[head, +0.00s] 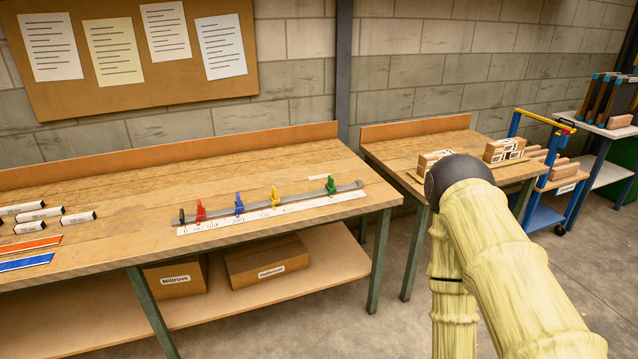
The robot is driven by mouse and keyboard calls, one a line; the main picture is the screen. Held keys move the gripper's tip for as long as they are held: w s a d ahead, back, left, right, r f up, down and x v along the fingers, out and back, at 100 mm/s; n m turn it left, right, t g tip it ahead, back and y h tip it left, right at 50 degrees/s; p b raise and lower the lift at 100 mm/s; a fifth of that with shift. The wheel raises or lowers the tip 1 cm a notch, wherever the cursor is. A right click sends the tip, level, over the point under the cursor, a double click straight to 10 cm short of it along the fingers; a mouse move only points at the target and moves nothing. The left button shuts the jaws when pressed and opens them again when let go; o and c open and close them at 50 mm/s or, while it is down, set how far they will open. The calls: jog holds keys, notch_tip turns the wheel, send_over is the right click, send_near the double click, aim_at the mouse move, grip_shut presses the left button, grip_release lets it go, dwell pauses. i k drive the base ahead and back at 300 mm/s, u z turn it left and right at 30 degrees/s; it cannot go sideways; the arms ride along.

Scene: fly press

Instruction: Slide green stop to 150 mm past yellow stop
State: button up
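The green stop (331,185) sits on a grey rail (300,195) near its right end, on the wooden bench. The yellow stop (275,197) is on the same rail to its left, with a gap between them. The blue stop (239,204) and the red stop (200,210) are further left. A white scale strip (272,212) lies along the front of the rail; its marks are too small to read. My arm, in a pale yellow sleeve, comes in at the lower right, well away from the rail. My gripper is not in view.
The left bench (130,165) holds small white boxes (40,214) and orange and blue strips at its left. Cartons (268,266) stand on its lower shelf. A second bench (390,148) with boxes stands right, across a gap. A blue trolley (546,217) is beyond.

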aim_at(330, 186)
jog(key=u, duration=1.4)
jog(key=i, duration=1)
jog(key=z, duration=1.15)
